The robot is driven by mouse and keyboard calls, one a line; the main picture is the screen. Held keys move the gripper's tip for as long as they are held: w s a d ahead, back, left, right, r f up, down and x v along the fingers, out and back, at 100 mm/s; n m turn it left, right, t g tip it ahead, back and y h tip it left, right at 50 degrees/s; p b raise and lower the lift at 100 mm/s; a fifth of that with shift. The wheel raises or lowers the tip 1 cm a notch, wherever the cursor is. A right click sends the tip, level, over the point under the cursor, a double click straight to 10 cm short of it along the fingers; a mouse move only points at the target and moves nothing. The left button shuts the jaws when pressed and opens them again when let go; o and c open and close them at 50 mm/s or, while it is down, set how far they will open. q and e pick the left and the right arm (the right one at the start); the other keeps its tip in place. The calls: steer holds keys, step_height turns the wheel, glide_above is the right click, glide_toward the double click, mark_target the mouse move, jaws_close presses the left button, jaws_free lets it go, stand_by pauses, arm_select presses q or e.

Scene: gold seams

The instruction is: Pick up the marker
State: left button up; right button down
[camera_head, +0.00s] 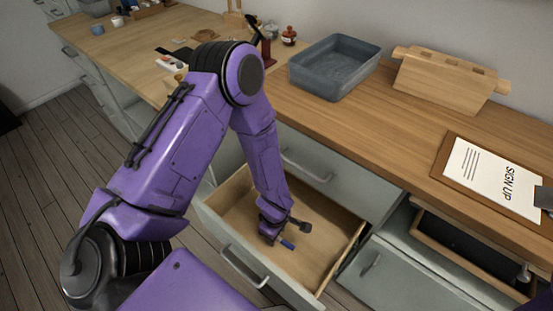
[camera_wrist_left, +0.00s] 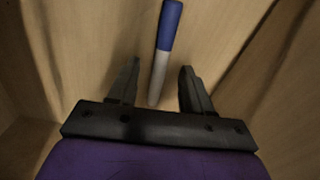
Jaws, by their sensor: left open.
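The marker (camera_head: 287,244) lies on the floor of the open wooden drawer (camera_head: 329,222). Its blue end shows beside my gripper in the head view. In the wrist view the marker (camera_wrist_left: 162,55) has a blue upper part and a pale grey lower part. My left gripper (camera_head: 285,233) reaches down into the drawer. In the wrist view its two dark fingers (camera_wrist_left: 160,72) are apart, with the pale end of the marker in the gap between them and the blue end beyond the tips. Neither finger appears to touch it. My right gripper is out of view.
The drawer's walls surround my left gripper, and the wooden counter (camera_head: 330,122) is above and behind. On it are a grey-blue bin (camera_head: 333,88), a wooden rack (camera_head: 445,84) and a clipboard marked SIGN UP (camera_head: 490,178). Another drawer (camera_head: 455,262) at the right is partly open.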

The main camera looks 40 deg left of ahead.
arm_select(q)
steer(key=shift+f, duration=0.55)
steer(key=shift+r, duration=0.1)
jaws_close()
